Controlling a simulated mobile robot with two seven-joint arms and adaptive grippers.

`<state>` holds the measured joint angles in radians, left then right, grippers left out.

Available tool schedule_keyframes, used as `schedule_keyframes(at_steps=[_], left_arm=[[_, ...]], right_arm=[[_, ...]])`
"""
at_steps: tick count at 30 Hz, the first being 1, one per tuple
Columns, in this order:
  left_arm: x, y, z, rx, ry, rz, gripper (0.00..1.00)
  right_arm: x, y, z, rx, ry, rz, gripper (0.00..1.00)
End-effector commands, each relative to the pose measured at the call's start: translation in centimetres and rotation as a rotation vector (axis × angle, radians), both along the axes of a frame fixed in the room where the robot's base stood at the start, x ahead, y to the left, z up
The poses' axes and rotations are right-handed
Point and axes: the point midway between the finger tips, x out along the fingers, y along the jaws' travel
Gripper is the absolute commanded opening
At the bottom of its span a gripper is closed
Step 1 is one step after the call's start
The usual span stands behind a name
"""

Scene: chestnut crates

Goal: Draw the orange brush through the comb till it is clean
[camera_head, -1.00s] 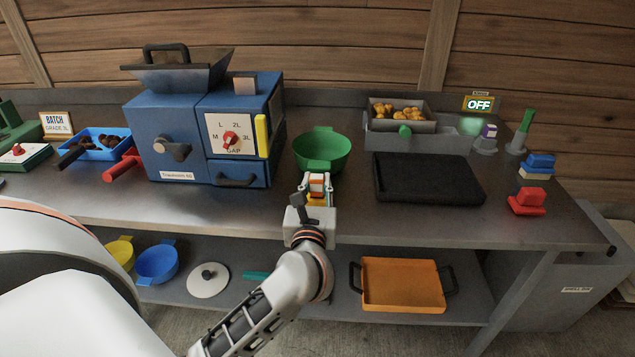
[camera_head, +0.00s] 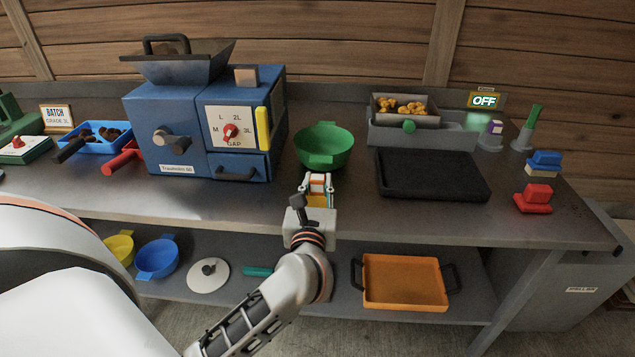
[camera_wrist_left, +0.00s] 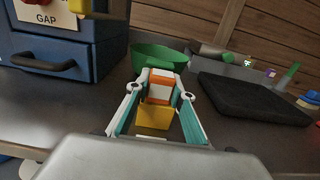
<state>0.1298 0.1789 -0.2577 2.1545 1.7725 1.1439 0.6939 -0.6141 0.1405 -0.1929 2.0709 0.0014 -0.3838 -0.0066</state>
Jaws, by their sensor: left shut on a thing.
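My left gripper (camera_head: 318,184) is shut on a small orange and white block, which looks like the orange brush (camera_head: 317,179). In the left wrist view the brush (camera_wrist_left: 159,92) sits between the fingertips, with a yellow-orange part nearer the palm. The gripper is at the front of the bench, just in front of the green bowl (camera_head: 323,148). I cannot tell from these views whether the brush touches the bench. I cannot make out a comb for certain. My right gripper is not in view.
A blue machine (camera_head: 205,125) stands left of the bowl. A black tray (camera_head: 432,175) lies to the right, before a grey bin (camera_head: 420,135) of chestnuts. Red (camera_head: 534,198) and blue (camera_head: 543,163) brush-like blocks lie at the right end. An orange tray (camera_head: 405,282) is on the lower shelf.

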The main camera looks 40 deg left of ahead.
Motion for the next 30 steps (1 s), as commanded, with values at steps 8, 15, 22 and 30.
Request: schedule_keyframes(at_steps=[8,15,22,30], left_arm=[[0.0,0.0,-1.1,0.000,0.011,0.001,0.00],[0.0,0.0,-1.0,0.000,0.011,0.001,0.00],[0.0,0.0,-0.1,0.001,0.009,0.001,0.00],[0.0,0.0,0.9,0.001,0.006,0.000,0.00]], right_arm=[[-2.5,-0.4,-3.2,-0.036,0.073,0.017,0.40],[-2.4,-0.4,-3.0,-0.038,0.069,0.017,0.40],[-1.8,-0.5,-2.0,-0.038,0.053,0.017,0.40],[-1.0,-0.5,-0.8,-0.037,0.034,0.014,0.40]])
